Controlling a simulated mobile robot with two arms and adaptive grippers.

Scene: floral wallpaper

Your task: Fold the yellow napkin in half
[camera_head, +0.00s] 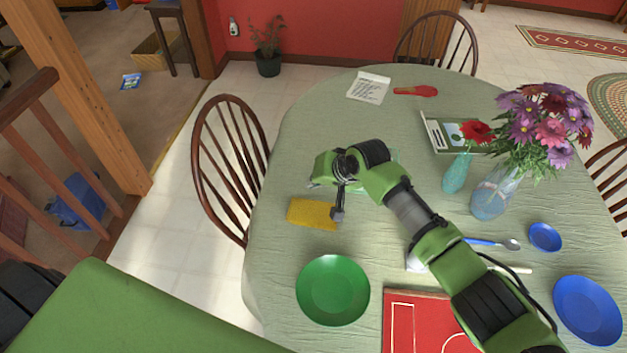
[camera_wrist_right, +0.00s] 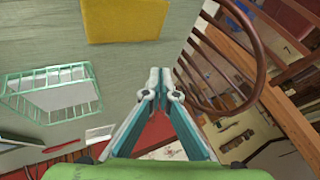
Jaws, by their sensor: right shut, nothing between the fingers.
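The yellow napkin (camera_head: 308,213) lies on the left part of the table as a small flat rectangle. Its right end is partly covered by my right gripper in the head view. It also shows at the top of the right wrist view (camera_wrist_right: 124,20), where I cannot tell how many layers it has. My right gripper (camera_head: 338,214) points down at the napkin's right end. In the right wrist view its fingers (camera_wrist_right: 160,76) are together with nothing between them, and they appear apart from the napkin. My left gripper is not in view.
A green plate (camera_head: 333,290) and a red box (camera_head: 400,325) lie nearer me. A pale green wire basket (camera_wrist_right: 50,92) is partly hidden behind my right arm in the head view. Flower vases (camera_head: 490,200) stand to the right. A wooden chair (camera_head: 226,150) stands at the table's left edge.

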